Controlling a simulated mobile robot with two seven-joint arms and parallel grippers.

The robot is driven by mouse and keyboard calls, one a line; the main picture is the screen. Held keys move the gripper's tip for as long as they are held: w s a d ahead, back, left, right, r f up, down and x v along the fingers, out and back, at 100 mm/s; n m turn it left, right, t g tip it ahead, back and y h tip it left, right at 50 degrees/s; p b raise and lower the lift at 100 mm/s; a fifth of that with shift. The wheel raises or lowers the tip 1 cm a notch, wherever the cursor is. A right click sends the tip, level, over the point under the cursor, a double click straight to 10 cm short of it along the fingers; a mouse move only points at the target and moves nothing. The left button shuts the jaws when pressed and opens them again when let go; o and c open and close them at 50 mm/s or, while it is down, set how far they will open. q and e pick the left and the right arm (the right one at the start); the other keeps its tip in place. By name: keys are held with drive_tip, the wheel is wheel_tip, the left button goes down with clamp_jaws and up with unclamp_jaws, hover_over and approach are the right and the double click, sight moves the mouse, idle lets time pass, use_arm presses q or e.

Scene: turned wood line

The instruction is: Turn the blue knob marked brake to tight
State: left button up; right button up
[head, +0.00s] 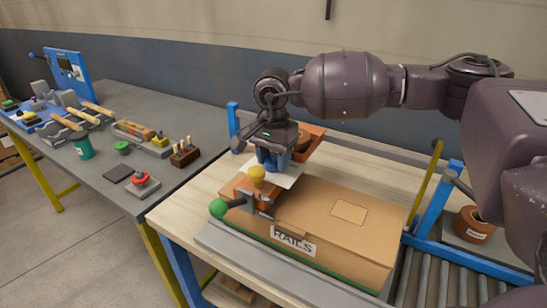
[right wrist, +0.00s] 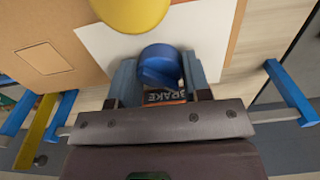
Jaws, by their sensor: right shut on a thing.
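The blue knob (right wrist: 160,62) sits between the two fingers of my right gripper (right wrist: 161,75) in the right wrist view. A label reading BRAKE (right wrist: 166,97) lies just below the knob and is partly covered by the gripper. The knob has a raised grip bar set at a slant; any tight mark is not readable. In the head view my right gripper (head: 273,158) points down, shut on the blue knob (head: 270,166), of which only a little shows. My left gripper is not in view.
A yellow knob (head: 256,173) and a green ball handle (head: 217,208) are close to the gripper. A cardboard box marked RAILS (head: 335,215) lies in front. A white sheet (right wrist: 105,45) is beside the knob. A grey bench (head: 95,165) with tools stands left.

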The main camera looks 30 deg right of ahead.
drive_tip(key=m+p, duration=0.1)
drive_tip(key=m, duration=0.3)
drive_tip(key=shift+r+m, duration=0.1)
drive_tip(key=shift+m, duration=0.3)
drive_tip(key=m, duration=0.4)
drive_tip(key=shift+m+p, duration=0.3)
drive_tip(key=m+p, duration=0.1)
drive_tip(key=m, duration=0.5)
drive_tip(key=shift+m, duration=1.2)
drive_tip(key=shift+w, duration=0.1)
drive_tip(key=o, duration=0.9)
